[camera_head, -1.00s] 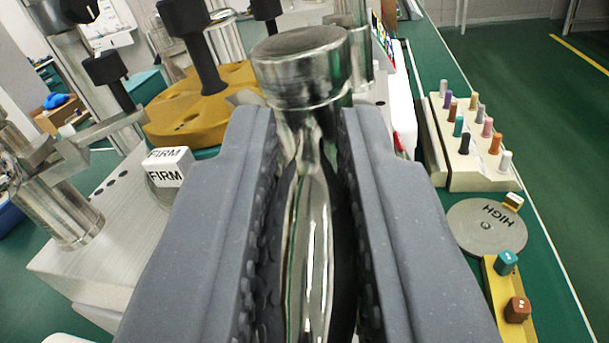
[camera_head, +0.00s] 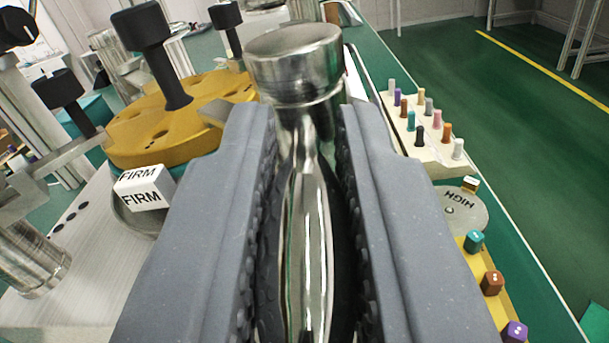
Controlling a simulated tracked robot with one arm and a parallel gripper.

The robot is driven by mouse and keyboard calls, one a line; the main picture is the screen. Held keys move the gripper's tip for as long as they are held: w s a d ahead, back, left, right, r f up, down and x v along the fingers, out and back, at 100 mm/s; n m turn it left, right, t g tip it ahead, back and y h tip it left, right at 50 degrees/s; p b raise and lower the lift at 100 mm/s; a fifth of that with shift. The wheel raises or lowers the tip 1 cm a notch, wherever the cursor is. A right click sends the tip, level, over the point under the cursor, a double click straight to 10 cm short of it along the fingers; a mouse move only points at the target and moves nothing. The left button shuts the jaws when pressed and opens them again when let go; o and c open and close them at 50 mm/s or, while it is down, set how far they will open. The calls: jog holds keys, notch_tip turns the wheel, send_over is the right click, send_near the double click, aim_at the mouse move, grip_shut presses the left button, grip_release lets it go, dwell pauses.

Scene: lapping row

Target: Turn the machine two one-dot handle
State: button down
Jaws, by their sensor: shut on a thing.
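My gripper (camera_head: 300,200) is shut on a shiny metal handle (camera_head: 308,225). The handle runs lengthwise between the two grey textured fingers. Its thick round metal end (camera_head: 295,65) sticks up past the fingertips, against the far part of the scene. No dot mark on the held handle is in view; the fingers hide its sides.
A yellow round plate (camera_head: 180,128) with black knobs stands at left, beside a white block marked FIRM (camera_head: 143,188). At right are a cream rack of coloured pegs (camera_head: 440,150), a HIGH disc (camera_head: 452,209) and a yellow strip with dice-like blocks (camera_head: 478,268). Green floor lies open beyond.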

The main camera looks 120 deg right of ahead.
jog(key=shift+s+d+f, duration=0.15)
jog(key=shift+s+d, duration=0.25)
jog(key=shift+s, duration=0.05)
jog(key=c, duration=1.7)
grip_release()
jog(key=o, duration=0.3)
jog(key=shift+s+d, duration=0.1)
jog(key=shift+d, duration=0.15)
jog(key=shift+a, duration=0.25)
jog(key=shift+w, duration=0.2)
jog(key=shift+w, duration=0.1)
